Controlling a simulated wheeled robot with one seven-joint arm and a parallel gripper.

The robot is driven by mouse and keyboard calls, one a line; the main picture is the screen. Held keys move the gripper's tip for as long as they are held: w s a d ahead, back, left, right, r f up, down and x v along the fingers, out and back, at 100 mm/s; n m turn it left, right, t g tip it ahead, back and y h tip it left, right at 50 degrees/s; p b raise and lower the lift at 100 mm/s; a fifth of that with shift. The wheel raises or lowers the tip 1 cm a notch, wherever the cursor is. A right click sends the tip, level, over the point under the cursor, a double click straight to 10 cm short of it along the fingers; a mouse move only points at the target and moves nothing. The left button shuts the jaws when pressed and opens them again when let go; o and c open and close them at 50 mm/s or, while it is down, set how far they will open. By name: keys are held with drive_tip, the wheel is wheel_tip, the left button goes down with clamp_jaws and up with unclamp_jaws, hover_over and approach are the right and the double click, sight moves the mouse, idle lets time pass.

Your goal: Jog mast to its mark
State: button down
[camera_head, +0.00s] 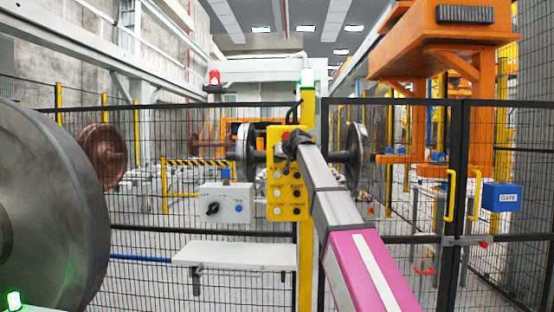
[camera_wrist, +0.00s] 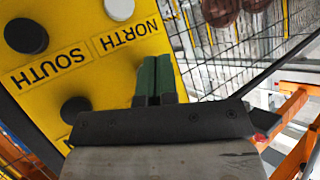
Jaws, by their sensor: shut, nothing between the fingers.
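A yellow button pendant (camera_head: 284,205) hangs on a yellow post, with a red button at its top and rows of dark and pale buttons. In the wrist view its yellow face (camera_wrist: 70,55) shows upside-down NORTH and SOUTH labels, a white button (camera_wrist: 119,9), and a black button (camera_wrist: 26,36). My gripper (camera_head: 292,143) is in front of the pendant's upper part. In the wrist view its green fingertips (camera_wrist: 153,72) are shut and empty, by the NORTH label near the panel's edge. Whether they touch the panel is unclear. A tall orange structure (camera_head: 430,55) stands at right; I cannot tell whether it is the mast.
A black mesh fence (camera_head: 130,235) crosses the view, with a blue GATE box (camera_head: 502,196) at right. A grey control box (camera_head: 226,203) and white shelf (camera_head: 235,255) are left of the pendant. A large steel wheel (camera_head: 50,210) fills the left.

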drive_tip(key=shift+s, duration=0.2)
drive_tip(key=s, duration=0.4)
drive_tip(key=shift+s+a, duration=0.1)
drive_tip(key=shift+s, duration=0.25)
idle(1.8)
drive_tip(key=s+d+f+m+g+h, duration=0.1)
drive_tip(key=s+d+f, duration=0.25)
drive_tip(key=f, duration=0.95)
drive_tip(key=s+d+f+m+g+h, duration=0.15)
drive_tip(key=d+f, duration=0.25)
drive_tip(key=f, duration=0.9)
drive_tip(key=s+d+f+g+h, duration=0.2)
drive_tip(key=s+d+f, duration=0.15)
drive_tip(key=f, duration=0.95)
drive_tip(key=s+d+f+m+g+h, duration=0.1)
drive_tip(key=s+d+f+g, duration=0.1)
drive_tip(key=s+d+f, duration=0.4)
drive_tip(key=s+d+f+m+g+h, duration=0.1)
drive_tip(key=s+d+f+g, duration=0.2)
drive_tip(key=s+f, duration=1.4)
drive_tip(key=d+f, duration=0.3)
drive_tip(key=f, duration=0.1)
drive_tip(key=shift+s+h, duration=0.15)
drive_tip(key=shift+h, duration=0.2)
drive_tip(key=shift+g, duration=0.25)
